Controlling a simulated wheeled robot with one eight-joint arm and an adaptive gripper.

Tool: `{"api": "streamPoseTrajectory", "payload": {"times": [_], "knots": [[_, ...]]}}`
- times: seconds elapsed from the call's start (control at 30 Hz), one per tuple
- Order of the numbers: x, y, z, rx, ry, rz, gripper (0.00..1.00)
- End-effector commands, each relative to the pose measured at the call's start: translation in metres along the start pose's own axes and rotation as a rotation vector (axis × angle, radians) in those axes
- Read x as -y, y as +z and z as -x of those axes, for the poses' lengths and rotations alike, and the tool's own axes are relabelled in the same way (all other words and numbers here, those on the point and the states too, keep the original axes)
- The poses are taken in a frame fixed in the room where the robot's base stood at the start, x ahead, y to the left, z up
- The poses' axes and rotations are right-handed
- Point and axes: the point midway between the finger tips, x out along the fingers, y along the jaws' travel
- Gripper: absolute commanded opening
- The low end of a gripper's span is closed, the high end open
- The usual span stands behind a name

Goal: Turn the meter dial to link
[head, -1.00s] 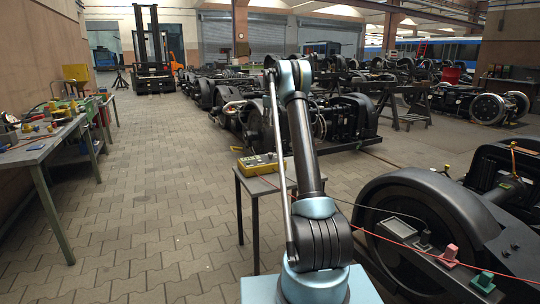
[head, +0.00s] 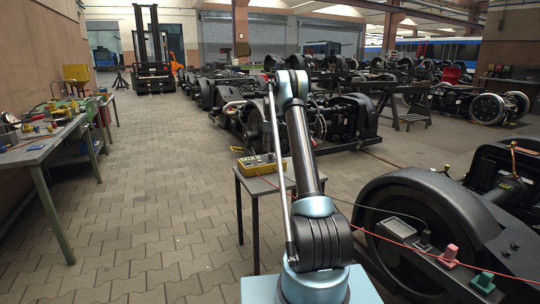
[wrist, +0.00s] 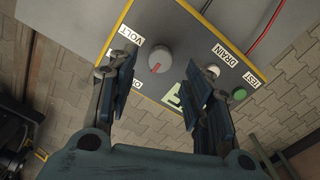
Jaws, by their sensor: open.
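The meter (head: 258,164) is a yellow-edged box on a small table in the head view. In the wrist view its grey panel (wrist: 185,45) fills the upper middle. The round grey dial (wrist: 160,57) has a red mark on its lower-left side. A VOLT label (wrist: 130,32) is up and left of the dial, and a partly covered label starting with O is lower left. I cannot read a link label. My gripper (wrist: 160,78) is open, with its blue-grey fingers on either side of the dial in the picture and nothing between them. The head view does not show the gripper.
Red and black leads run from the box. A wheel bogie (head: 420,215) stands right of the table (head: 242,185).

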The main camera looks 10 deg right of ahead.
Motion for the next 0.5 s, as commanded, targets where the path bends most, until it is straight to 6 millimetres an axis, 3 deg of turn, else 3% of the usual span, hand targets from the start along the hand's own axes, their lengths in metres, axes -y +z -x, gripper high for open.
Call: {"api": "streamPoseTrajectory", "payload": {"times": [0.2,0.5], "knots": [[0.0,0.0,-0.029,0.0,0.0,0.0,0.46],[0.0,0.0,-0.041,0.0,0.0,0.0,0.46]]}}
